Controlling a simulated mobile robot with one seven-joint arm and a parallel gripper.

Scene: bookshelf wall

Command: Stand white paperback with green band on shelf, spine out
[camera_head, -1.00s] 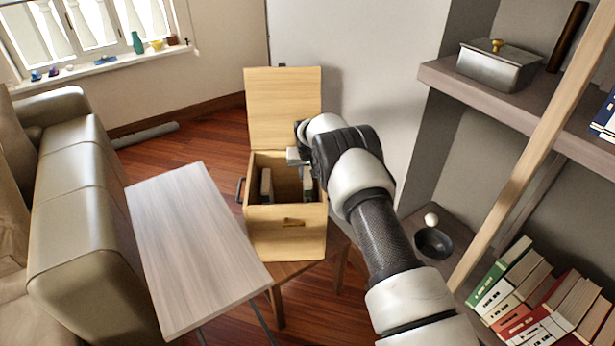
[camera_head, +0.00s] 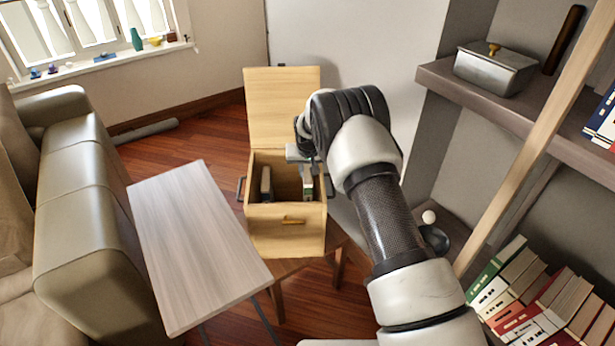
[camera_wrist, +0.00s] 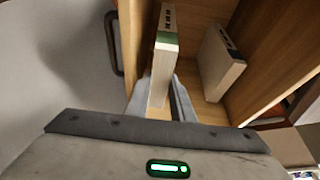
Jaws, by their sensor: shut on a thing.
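The white paperback with a green band (camera_wrist: 165,50) stands upright between my gripper's fingers in the wrist view, its green-banded end pointing away. My gripper (camera_wrist: 160,100) is shut on it. In the head view the paperback (camera_head: 308,182) is at the right side of the open wooden box (camera_head: 285,237), and my gripper (camera_head: 306,160) is above the box's right rear part. My wrist hides some of that corner. The shelf (camera_head: 480,102) is at the right.
Another pale book (camera_wrist: 218,62) stands in the box, apart from the held one; the box lid (camera_head: 282,105) is up behind. A metal container (camera_head: 495,68) is on the upper shelf, leaning books (camera_head: 545,300) below. A wooden upright (camera_head: 535,150) crosses the shelf front.

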